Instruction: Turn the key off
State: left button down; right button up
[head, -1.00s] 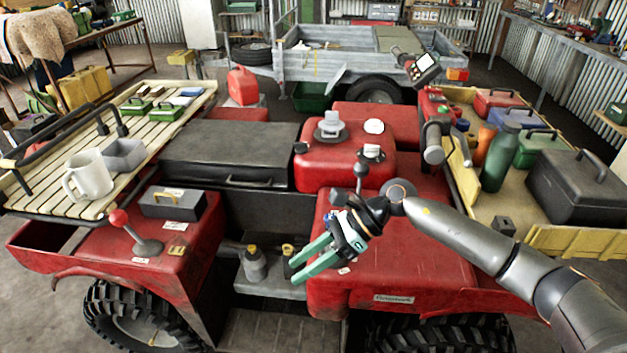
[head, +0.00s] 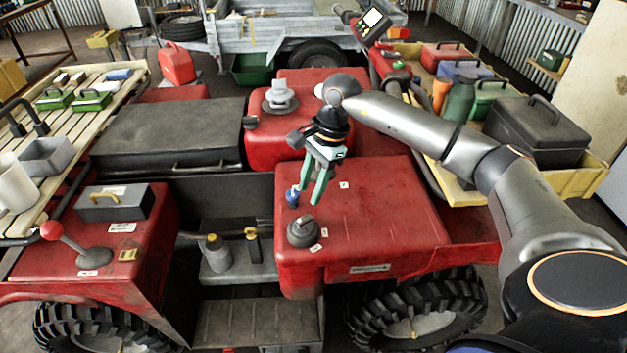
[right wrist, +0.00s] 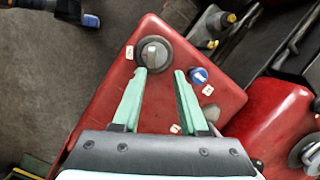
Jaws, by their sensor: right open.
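A small blue key-like knob (head: 292,198) stands on the red front panel of the quad. A larger grey round knob with a raised ridge (head: 303,232) sits nearer the panel's front edge. My right gripper (head: 309,196) is open and points down over the panel, close to the blue knob. In the right wrist view the open fingers (right wrist: 160,72) point toward both. The grey knob (right wrist: 153,52) is just beyond the left fingertip, and the blue knob (right wrist: 199,75) is beside the right fingertip, outside the gap. Nothing is between the fingers. I cannot tell their height above the panel.
White labels (head: 314,248) lie beside the knobs. A red-ball lever (head: 52,231) and a grey box (head: 115,203) are on the left panel. A grey cap (head: 280,95) stands behind the gripper. The red surface right of the gripper is mostly clear.

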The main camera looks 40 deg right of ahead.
jog(key=b+x, duration=0.1)
jog(key=x, duration=0.1)
jog(key=b+x, duration=0.2)
jog(key=s+b+x, duration=0.1)
jog(key=x, duration=0.2)
jog(key=shift+w+f, duration=0.25)
jog(key=shift+r, duration=0.2)
grip_shut()
jog(key=shift+r, duration=0.1)
jog(key=shift+w+r, duration=0.1)
dwell(0.8)
